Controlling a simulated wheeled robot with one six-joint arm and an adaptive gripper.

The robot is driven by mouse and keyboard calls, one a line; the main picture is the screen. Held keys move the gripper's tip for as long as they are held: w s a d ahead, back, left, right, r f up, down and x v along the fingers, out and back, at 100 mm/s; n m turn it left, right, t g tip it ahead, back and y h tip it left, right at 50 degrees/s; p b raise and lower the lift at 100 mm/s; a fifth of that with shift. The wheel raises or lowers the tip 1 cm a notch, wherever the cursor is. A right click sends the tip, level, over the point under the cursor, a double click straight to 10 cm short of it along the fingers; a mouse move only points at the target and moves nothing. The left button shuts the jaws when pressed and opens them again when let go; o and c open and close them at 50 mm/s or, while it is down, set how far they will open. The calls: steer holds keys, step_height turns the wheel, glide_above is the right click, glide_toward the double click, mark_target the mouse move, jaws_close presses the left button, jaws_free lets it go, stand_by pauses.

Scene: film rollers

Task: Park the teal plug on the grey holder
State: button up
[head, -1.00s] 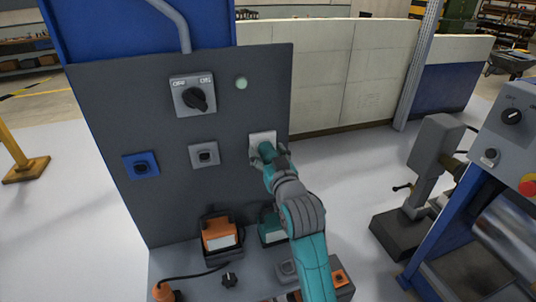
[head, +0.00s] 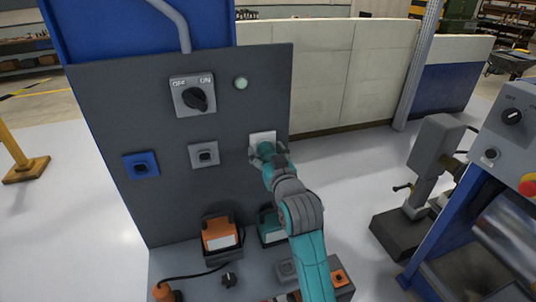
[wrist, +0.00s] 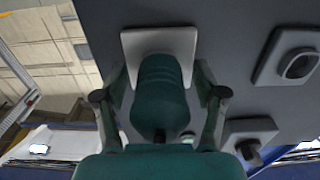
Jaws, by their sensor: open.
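The teal plug (wrist: 162,88) sits in a pale square socket plate (wrist: 185,42) on the dark panel, and the plate also shows in the head view (head: 262,137). My gripper (wrist: 160,88) is open, with one finger on each side of the plug and a gap visible beside it. In the head view my gripper (head: 268,153) covers most of the plug. A grey square piece (head: 287,268), which looks like the grey holder, lies on the bench beside my arm. It is partly hidden, and nothing is seen on it.
The panel (head: 150,110) carries a blue socket (head: 141,165), a grey socket (head: 204,154) and an OFF/ON switch (head: 193,96). Orange (head: 220,236) and teal (head: 271,228) boxes stand below. An orange plug (head: 163,291) with a cable and an orange square piece (head: 339,277) are at the front.

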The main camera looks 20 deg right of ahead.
jaws_close()
steer(key=shift+s, duration=2.95)
